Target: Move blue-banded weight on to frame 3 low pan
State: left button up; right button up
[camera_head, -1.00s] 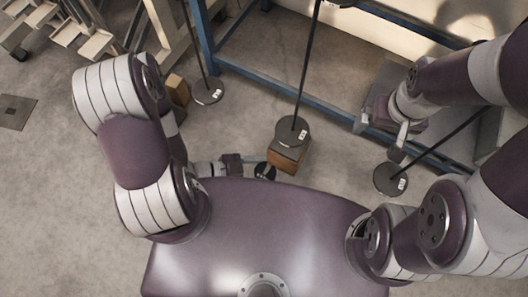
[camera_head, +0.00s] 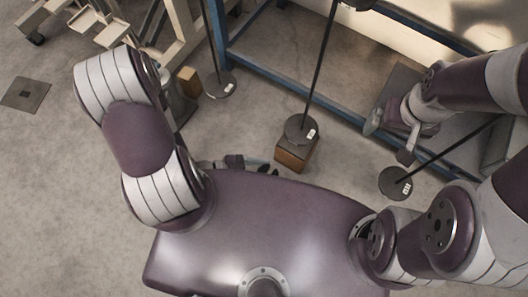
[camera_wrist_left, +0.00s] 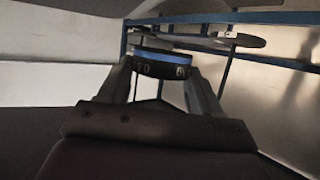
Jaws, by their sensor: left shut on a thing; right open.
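The blue-banded weight (camera_wrist_left: 163,67) is a dark disc with a blue stripe and white digits, in the left wrist view. My left gripper (camera_wrist_left: 168,85) is shut on it, a finger at each side. In the head view my left gripper (camera_head: 252,164) is low in the middle, partly hidden by my body. Labelled round grey pans hang on rods: a left pan (camera_head: 220,84), a middle pan (camera_head: 300,129) and a right pan (camera_head: 395,184). I cannot read which is frame 3's low pan. My right gripper (camera_head: 390,136) is open above the right pan.
A wooden block (camera_head: 294,156) stands under the middle pan, and another block (camera_head: 189,81) is near the left pan. A blue frame rail (camera_head: 290,82) runs behind.

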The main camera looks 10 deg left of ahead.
pick_arm(q)
jog(key=shift+s+a, duration=0.2)
jog(key=shift+s, duration=0.45)
jog(key=shift+s+a, duration=0.25)
jog(key=shift+s, duration=0.45)
jog(key=shift+s+a, duration=0.2)
jog(key=shift+s, duration=0.45)
jog(key=shift+r, duration=0.1)
